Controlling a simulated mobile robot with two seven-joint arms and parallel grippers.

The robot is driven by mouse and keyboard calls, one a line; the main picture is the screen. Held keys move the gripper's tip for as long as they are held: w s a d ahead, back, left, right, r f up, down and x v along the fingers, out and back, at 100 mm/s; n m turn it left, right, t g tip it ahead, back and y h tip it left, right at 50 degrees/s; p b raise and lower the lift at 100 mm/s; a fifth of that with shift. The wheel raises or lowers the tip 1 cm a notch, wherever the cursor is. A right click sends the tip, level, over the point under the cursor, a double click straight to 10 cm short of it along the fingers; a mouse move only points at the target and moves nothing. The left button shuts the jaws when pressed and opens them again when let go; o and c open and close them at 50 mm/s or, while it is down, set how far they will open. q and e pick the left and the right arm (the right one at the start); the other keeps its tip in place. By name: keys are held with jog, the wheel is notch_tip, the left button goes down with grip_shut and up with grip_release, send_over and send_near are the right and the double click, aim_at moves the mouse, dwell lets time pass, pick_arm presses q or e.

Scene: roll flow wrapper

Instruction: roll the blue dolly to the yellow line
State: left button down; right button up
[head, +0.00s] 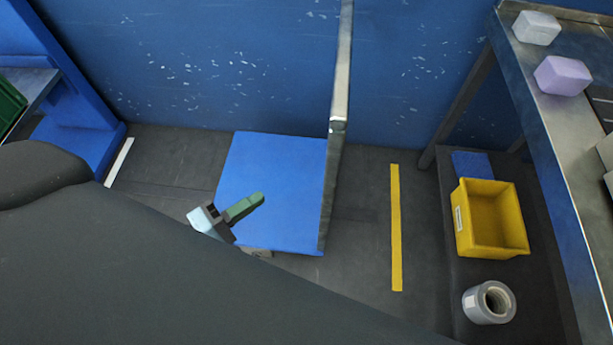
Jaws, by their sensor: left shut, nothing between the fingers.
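The blue dolly (275,180) has a flat blue deck and stands on the dark floor in the middle of the head view. A grey metal upright (341,75) rises along its right edge. The yellow line (396,228) is a strip on the floor to the right of the dolly, with a gap of bare floor between them. My left gripper (262,198) shows over the near part of the deck, shut and empty. I cannot tell whether it touches the deck. My dark arm hides the floor in front. My right gripper is not in view.
A white floor strip (119,162) lies to the left. A blue wall (230,60) stands behind. At right, a low dark shelf holds a yellow bin (491,219) and a grey roll (489,302). A metal table (560,130) above carries a white block (536,28) and a purple block (562,75).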

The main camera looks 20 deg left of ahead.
pick_arm(q)
jog(key=s+d+p+x, duration=0.1)
jog(key=d+p+x, duration=0.1)
jog(key=x, duration=0.9)
jog(key=shift+d, duration=0.3)
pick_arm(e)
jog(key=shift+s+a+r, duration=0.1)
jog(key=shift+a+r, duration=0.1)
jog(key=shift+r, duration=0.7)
pick_arm(q)
jog(key=shift+w, duration=0.1)
